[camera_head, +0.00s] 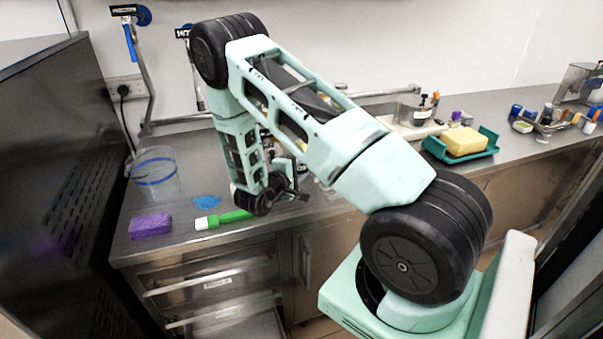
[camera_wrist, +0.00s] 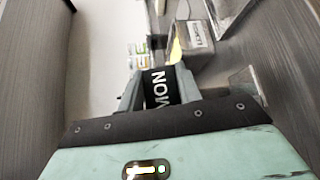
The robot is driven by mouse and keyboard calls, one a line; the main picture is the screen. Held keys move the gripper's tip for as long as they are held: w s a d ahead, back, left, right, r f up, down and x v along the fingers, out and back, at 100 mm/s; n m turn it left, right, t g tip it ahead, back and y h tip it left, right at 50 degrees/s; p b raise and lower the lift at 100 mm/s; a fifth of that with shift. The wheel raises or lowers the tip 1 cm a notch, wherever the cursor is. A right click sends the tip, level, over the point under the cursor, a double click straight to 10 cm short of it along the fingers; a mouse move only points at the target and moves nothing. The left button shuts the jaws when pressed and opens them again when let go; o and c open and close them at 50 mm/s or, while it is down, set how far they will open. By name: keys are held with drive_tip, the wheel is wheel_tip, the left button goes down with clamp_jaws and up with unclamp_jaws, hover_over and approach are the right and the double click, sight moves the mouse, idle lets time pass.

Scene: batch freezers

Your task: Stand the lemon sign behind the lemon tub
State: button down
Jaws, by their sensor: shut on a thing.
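My gripper (camera_wrist: 158,100) is shut on a small black sign (camera_wrist: 158,84) with large white letters, which read upside down as part of a word. The sign stands between the two fingers in the wrist view; its lower part is hidden by my gripper. Beyond it is a grey metal tub (camera_wrist: 199,38) with a white label and something yellow at its left side; the label is too blurred to read, so I cannot tell surely that it is the lemon tub. In the head view my gripper (camera_head: 290,192) is low over the counter, and my arm hides much behind it.
On the steel counter (camera_head: 350,200) are a clear bucket (camera_head: 155,176), a purple sponge (camera_head: 150,225), a blue patch (camera_head: 206,201) and a green-handled brush (camera_head: 228,217). A teal tray (camera_head: 487,148) with a yellow sponge (camera_head: 463,141) stands right. Several small jars (camera_head: 545,120) stand far right.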

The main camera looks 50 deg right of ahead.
drive_tip(key=shift+f, duration=1.05)
